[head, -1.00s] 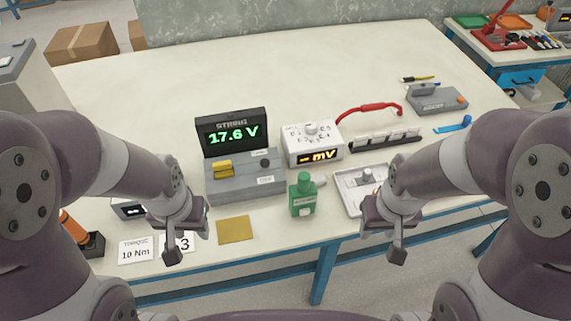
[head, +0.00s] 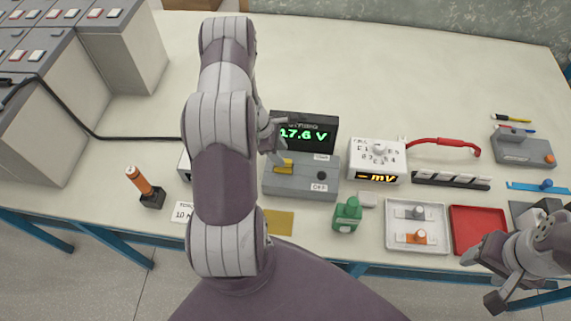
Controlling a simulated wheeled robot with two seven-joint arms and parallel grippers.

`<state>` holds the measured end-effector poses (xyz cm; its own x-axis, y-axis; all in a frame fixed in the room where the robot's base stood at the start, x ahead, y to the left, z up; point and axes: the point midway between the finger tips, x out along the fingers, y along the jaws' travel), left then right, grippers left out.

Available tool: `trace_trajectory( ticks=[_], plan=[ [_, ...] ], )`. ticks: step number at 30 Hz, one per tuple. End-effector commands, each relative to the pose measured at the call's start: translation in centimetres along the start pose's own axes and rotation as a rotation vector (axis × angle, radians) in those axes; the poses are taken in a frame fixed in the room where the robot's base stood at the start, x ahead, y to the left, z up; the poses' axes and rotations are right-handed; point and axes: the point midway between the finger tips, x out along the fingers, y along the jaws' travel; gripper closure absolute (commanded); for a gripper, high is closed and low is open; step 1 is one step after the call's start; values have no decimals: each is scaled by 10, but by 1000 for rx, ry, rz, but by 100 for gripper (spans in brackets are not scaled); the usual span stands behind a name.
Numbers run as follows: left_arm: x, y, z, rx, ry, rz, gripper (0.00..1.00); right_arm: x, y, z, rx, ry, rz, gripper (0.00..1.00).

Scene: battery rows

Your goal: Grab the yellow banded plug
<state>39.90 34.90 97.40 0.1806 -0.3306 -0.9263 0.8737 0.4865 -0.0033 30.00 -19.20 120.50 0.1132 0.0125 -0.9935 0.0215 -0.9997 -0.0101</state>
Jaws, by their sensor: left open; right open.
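A yellow plug-like piece (head: 284,167) sits on the left part of the grey test box (head: 300,190), below the green "17.6 V" display (head: 310,144). Its bands are too small to make out clearly. My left gripper (head: 284,140) is open just above and behind the yellow piece, in front of the display's left side; I cannot tell if it touches the piece. My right gripper (head: 487,272) is open and empty at the lower right, near the table's front edge.
A white tray (head: 396,244) holds a grey plug (head: 418,212) and an orange-banded one (head: 418,237). A red tray (head: 478,228), green bottle (head: 347,215) and white "mV" meter (head: 376,160) stand nearby. An orange-handled tool (head: 140,180) stands left.

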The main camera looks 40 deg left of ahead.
Motion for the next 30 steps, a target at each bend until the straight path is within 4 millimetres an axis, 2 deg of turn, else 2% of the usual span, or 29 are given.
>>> trace_trajectory(
  ticks=[8, 12, 18, 19, 23, 24, 30],
  plan=[
    [35, 1, -4, 2, 1, -2, 51, -27, 0, -3, 0, 1, 0, 42],
    [56, 2, -5, 5, 3, 0, 51, -29, 0, -4, 0, 0, 0, 42],
    [60, 2, -6, 5, 3, 1, 51, -28, 0, -3, 0, 0, 0, 42],
    [60, 2, -6, 5, 3, 1, 54, -28, 0, -3, 0, 0, 0, 42],
    [59, 2, -6, 5, 3, 1, 97, -28, 0, -3, 0, 0, 0, 42],
    [59, 2, -6, 5, 3, 1, 100, -28, 0, -3, 0, 0, 0, 42],
    [59, 2, -6, 5, 4, 2, 100, -28, 0, -3, 0, 0, 0, 42]
  ],
)
